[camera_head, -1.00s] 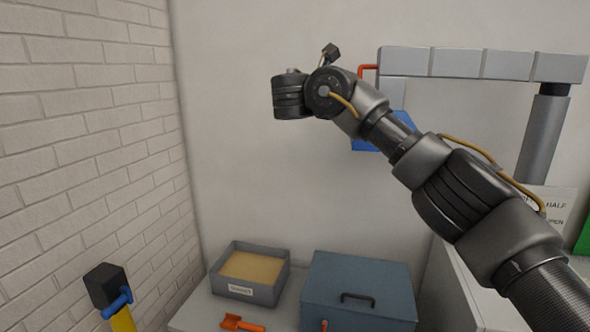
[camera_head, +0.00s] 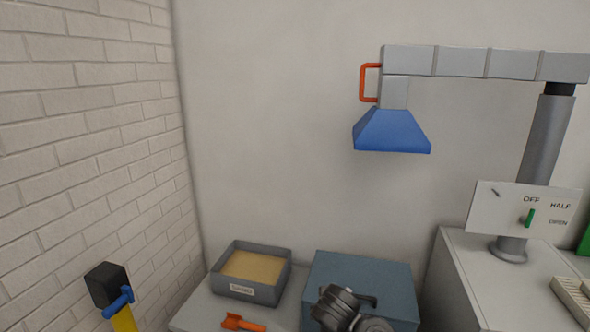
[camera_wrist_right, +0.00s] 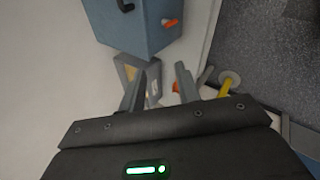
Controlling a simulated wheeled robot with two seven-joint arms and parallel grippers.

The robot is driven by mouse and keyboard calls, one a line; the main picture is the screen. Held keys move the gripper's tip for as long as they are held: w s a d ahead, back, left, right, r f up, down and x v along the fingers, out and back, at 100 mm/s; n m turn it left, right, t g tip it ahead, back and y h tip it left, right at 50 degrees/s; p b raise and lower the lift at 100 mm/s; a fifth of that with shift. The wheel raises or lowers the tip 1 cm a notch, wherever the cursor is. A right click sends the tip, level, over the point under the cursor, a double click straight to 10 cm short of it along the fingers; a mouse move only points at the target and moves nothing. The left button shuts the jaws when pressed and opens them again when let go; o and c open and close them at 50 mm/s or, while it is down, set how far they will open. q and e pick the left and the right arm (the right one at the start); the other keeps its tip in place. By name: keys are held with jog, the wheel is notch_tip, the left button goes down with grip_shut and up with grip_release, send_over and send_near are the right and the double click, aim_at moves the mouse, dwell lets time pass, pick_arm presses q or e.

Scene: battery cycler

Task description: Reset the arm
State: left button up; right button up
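My right gripper (camera_wrist_right: 160,88) shows in the right wrist view with its two fingers apart and nothing between them. The grey tray of sand and the table lie beyond the fingertips. In the head view, a dark part of my arm (camera_head: 340,306) shows low in front of the blue box; no gripper fingers can be made out there. My left gripper is not in view.
A blue lidded box (camera_head: 390,272) and a grey sand tray (camera_head: 219,281) stand on a white table, with an orange scoop (camera_head: 243,323) in front. A blue hood (camera_head: 392,132) hangs from a grey arm (camera_head: 460,63). A panel (camera_head: 483,208) stands right.

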jog(key=s+d+f+m+g, duration=0.1)
jog(key=s+d+f+m, duration=0.25)
jog(key=s, duration=0.25)
jog(key=s+d+f+m+g+y, duration=0.1)
jog(key=s+d+f+m, duration=0.1)
jog(key=s+f, duration=0.4)
jog(key=s+d+f+m, duration=0.2)
jog(key=s+f+m, duration=0.1)
jog(key=s, duration=0.4)
jog(key=s+d+m+g, duration=0.1)
jog(key=s+d+m, duration=0.35)
jog(key=s, duration=0.45)
jog(key=s+d+m+g, duration=0.1)
jog(key=s+d+m, duration=0.3)
jog(key=s, duration=0.5)
notch_tip(320, 180, down, 28)
jog(key=s+n+g, duration=0.1)
jog(key=n, duration=0.1)
jog(key=s+d+f+g, duration=0.1)
jog(key=s+d+f, duration=0.2)
jog(key=s+f, duration=1.1)
jog(key=shift+s+f+h, duration=0.3)
jog(key=shift+s, duration=0.75)
jog(key=shift+d, duration=0.1)
